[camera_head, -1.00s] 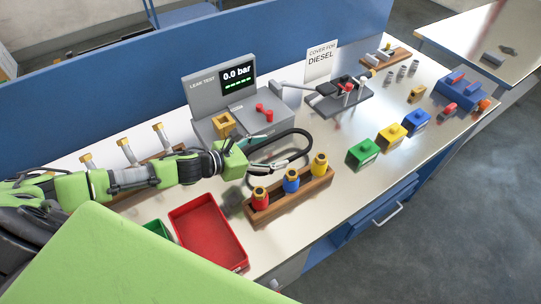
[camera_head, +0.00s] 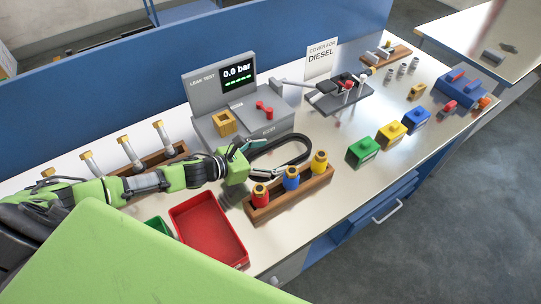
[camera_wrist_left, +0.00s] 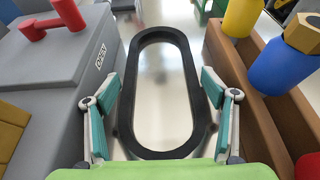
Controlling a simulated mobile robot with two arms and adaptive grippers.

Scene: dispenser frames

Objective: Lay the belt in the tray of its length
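The belt is a black closed loop (camera_head: 309,146) with long straight sides. It lies between the leak tester and the bottle rack, and fills the middle of the left wrist view (camera_wrist_left: 165,152). My left gripper (camera_head: 262,158) is over the belt's near end, hiding part of it in the head view. Its teal fingers (camera_wrist_left: 160,84) are spread on either side of the loop, very close to its outer sides; I cannot tell whether they touch. A red tray (camera_head: 243,262) and a mostly hidden green tray (camera_head: 157,226) stand front left. My right gripper is not in view.
The wooden rack (camera_head: 290,201) with red, blue and yellow bottles stands close right of the belt. The grey leak tester (camera_head: 222,87) is behind. Green, yellow and blue blocks (camera_head: 390,132) stand to the right. A rack with metal cylinders (camera_head: 180,150) is behind my arm.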

